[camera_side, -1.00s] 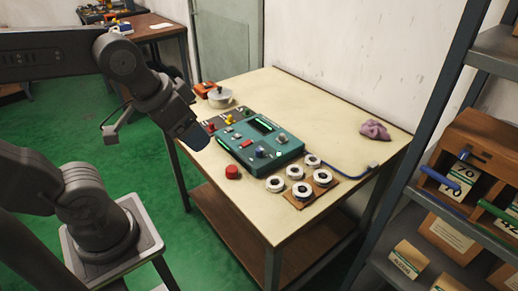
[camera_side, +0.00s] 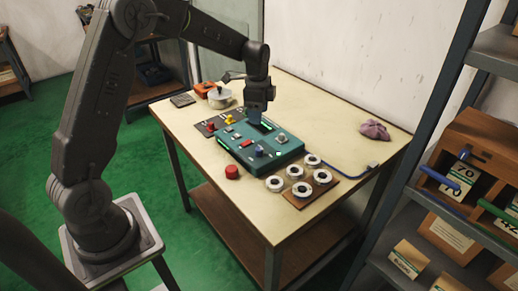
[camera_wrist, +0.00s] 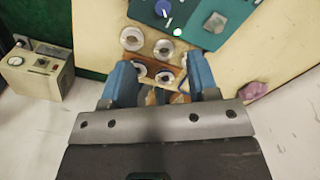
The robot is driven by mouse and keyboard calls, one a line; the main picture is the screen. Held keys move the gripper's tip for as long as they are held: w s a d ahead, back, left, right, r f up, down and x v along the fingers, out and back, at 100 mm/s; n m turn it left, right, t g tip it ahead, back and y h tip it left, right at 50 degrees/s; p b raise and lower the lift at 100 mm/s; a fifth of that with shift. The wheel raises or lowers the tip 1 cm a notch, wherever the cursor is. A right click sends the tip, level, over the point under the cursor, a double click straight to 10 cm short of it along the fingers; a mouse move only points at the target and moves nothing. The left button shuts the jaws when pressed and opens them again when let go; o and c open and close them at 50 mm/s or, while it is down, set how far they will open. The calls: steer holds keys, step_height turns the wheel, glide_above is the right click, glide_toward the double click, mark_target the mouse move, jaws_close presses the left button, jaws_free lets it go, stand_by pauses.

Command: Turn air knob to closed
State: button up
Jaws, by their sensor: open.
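My gripper (camera_side: 258,118) hangs pointing down over the back part of a teal device (camera_side: 278,160) on the table. Its blue fingers are apart and empty in the wrist view (camera_wrist: 160,72). No label for the air knob is readable. A blue knob (camera_side: 259,151) stands on the teal device and also shows at the top of the wrist view (camera_wrist: 163,8). A dark panel left of the device carries a red knob (camera_side: 210,127) and a yellow knob (camera_side: 229,120). My gripper is apart from all three knobs; their settings cannot be read.
Several white bearing rings (camera_side: 302,189) sit at the front right, some on a brown board. A red button (camera_side: 232,172) stands in front of the device. A pink cloth (camera_side: 375,130) and a pale round container (camera_side: 220,98) are on the table. A shelf rack stands at right.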

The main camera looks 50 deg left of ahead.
mark_target(259, 149)
steer(key=f, duration=1.5)
steer(key=shift+w+a, duration=0.4)
steer(key=shift+r, duration=0.1)
steer(key=c, duration=0.9)
